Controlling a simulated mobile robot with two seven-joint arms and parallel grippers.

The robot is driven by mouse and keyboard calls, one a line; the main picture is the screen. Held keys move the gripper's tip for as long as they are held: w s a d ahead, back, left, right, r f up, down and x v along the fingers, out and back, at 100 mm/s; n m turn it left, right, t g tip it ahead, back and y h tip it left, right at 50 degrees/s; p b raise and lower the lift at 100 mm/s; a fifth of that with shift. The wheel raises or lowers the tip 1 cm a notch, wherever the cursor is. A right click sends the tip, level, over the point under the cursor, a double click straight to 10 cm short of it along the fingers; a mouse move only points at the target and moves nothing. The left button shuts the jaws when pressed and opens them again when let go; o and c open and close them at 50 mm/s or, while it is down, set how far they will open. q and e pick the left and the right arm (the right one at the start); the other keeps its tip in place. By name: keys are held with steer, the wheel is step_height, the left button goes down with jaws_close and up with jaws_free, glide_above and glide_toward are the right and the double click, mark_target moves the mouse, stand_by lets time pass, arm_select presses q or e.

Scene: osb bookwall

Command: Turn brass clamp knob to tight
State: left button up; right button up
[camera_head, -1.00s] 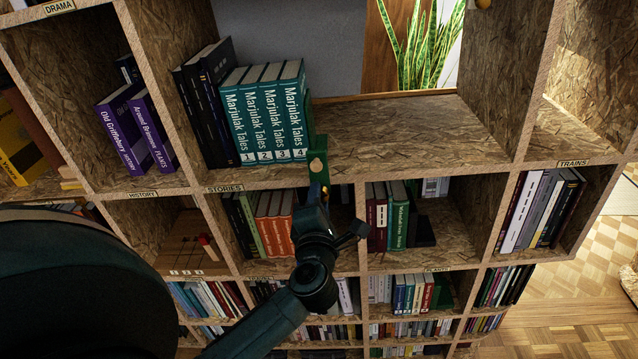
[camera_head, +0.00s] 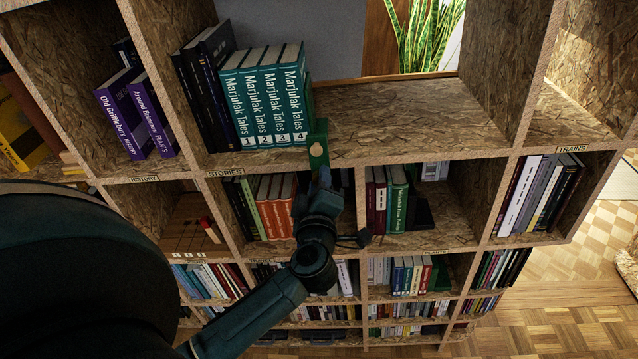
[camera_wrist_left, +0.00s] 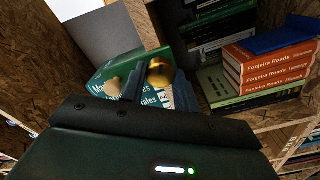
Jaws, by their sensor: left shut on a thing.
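A green clamp bookend (camera_head: 317,140) with a tan mark on its face stands at the shelf's front edge, right against the teal Marjulak Tales books (camera_head: 266,95). In the left wrist view, the round brass knob (camera_wrist_left: 160,72) shows at the fingertips of my left gripper (camera_wrist_left: 156,88), in front of the green clamp (camera_wrist_left: 112,70). The left gripper (camera_head: 323,178) is shut on the knob, just below the clamp in the head view, where the gripper hides the knob. My right gripper is in neither view.
The shelf board (camera_head: 400,120) right of the clamp is bare. Orange books (camera_head: 272,207) stand in the compartment below, close to the left wrist. OSB uprights and a lower shelf edge (camera_head: 420,250) surround the arm.

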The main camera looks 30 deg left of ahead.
arm_select(q)
steer(key=shift+m, duration=0.6)
steer(key=o, duration=1)
steer(key=shift+c, duration=0.2)
